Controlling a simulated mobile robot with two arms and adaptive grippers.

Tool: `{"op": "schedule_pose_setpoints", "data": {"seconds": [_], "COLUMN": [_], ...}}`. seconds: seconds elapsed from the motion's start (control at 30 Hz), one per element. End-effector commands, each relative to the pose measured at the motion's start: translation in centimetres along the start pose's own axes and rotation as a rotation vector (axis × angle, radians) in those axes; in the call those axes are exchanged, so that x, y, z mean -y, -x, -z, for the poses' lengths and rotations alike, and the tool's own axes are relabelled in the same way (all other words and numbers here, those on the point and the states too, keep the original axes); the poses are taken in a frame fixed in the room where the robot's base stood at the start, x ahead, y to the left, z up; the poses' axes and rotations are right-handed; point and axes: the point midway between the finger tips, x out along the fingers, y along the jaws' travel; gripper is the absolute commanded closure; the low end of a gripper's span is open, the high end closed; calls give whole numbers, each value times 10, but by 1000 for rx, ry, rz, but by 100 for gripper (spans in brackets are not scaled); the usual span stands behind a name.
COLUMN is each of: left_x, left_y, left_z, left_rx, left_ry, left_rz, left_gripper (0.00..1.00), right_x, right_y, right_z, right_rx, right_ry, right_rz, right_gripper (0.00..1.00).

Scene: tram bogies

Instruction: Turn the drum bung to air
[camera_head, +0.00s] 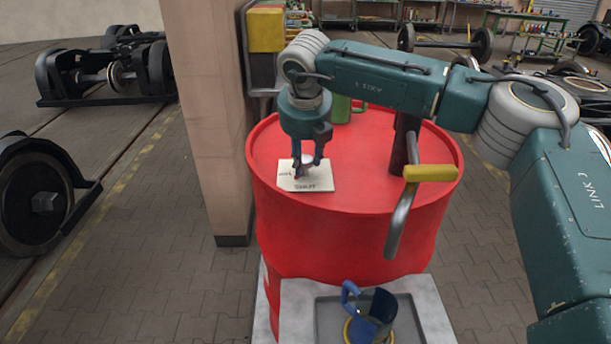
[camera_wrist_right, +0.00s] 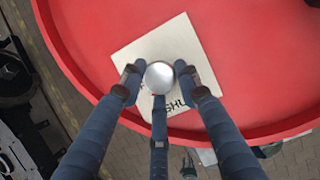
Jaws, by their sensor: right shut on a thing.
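The red drum (camera_head: 330,235) stands upright in the middle of the head view. A pale square label plate (camera_head: 322,180) with dark lettering, including a word that looks like "SHUT", lies on its top. My right gripper (camera_head: 307,170) points down over this plate. In the right wrist view its three fingers (camera_wrist_right: 160,82) are closed around the round, silvery bung (camera_wrist_right: 160,76), which sits on the plate (camera_wrist_right: 196,62). The fingers hide part of the lettering, so I cannot tell the bung's setting. My left gripper is not in view.
A pump with a yellow handle (camera_head: 430,173) rises at the drum's right side. A green mug (camera_head: 341,108) stands at the back of the drum top. Below, a grey tray (camera_head: 405,305) holds a blue jug (camera_head: 373,318). A pillar (camera_head: 210,120) stands close left.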

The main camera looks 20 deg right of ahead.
Motion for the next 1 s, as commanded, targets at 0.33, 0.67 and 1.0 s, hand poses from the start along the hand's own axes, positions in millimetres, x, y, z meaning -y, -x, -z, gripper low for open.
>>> {"op": "schedule_pose_setpoints", "data": {"seconds": [0.33,0.67,1.0], "left_x": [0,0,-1], "left_y": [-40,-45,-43], "left_z": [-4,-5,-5], "left_rx": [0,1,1], "left_ry": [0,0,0], "left_rz": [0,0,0], "left_gripper": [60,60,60], "right_x": [-3,-3,-3], "right_y": [2,5,5], "right_z": [-6,-8,-8], "right_rx": [18,16,15], "right_ry": [-311,-564,-713], "right_rz": [118,222,282], "right_gripper": [94,94,94]}}
